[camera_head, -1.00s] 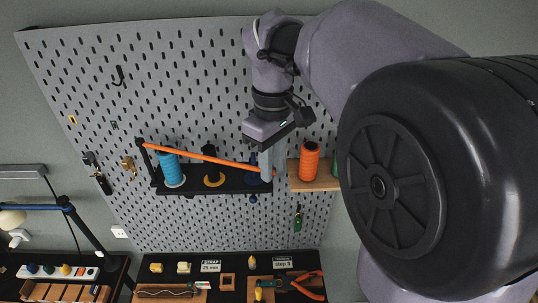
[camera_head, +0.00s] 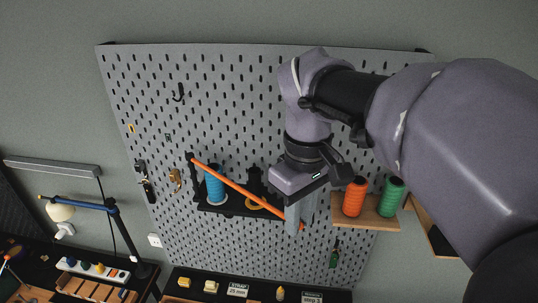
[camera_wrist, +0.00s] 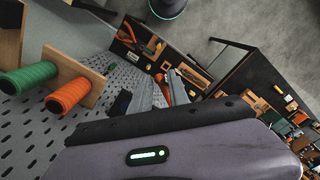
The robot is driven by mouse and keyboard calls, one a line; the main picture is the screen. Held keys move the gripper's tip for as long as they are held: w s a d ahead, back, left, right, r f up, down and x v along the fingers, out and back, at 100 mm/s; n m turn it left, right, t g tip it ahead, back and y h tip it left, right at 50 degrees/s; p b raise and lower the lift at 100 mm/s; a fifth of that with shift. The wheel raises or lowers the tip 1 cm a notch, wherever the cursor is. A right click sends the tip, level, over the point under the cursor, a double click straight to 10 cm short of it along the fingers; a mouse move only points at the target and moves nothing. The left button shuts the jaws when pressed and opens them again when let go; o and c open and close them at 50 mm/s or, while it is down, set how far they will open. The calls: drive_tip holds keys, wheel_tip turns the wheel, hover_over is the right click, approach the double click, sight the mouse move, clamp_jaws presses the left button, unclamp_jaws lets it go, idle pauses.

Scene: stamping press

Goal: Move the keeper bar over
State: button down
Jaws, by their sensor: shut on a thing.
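The keeper bar (camera_head: 240,185) is a long thin orange bar. It slopes down to the right across the front of a black spool rack (camera_head: 235,209) on the pegboard. Its left end is at the rack's left upright (camera_head: 192,168). My gripper (camera_head: 301,218) is shut on its right end, and the fingers partly hide it. In the wrist view, the two fingers of my gripper (camera_wrist: 160,92) enclose a bit of the orange bar (camera_wrist: 168,88). A blue spool (camera_head: 215,187) and a dark spool with a yellow base (camera_head: 256,187) stand in the rack behind the bar.
A wooden shelf (camera_head: 370,222) right of my gripper carries an orange spool (camera_head: 355,196) and a green spool (camera_head: 392,196). Hooks and small tools hang at the pegboard's left. A dark bench (camera_head: 250,279) with small items lies below. The upper pegboard (camera_head: 220,90) is mostly clear.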

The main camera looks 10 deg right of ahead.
drive_tip(key=shift+s+a, duration=0.5)
drive_tip(key=shift+a, duration=0.05)
drive_tip(key=s+a, duration=0.4)
drive_tip(key=a, duration=0.5)
drive_tip(key=shift+s+b, duration=0.4)
idle(0.4)
drive_tip(key=s+a, duration=0.2)
drive_tip(key=a, duration=0.7)
drive_tip(key=shift+a+p, duration=0.3)
drive_tip(key=shift+a, duration=0.1)
idle(0.5)
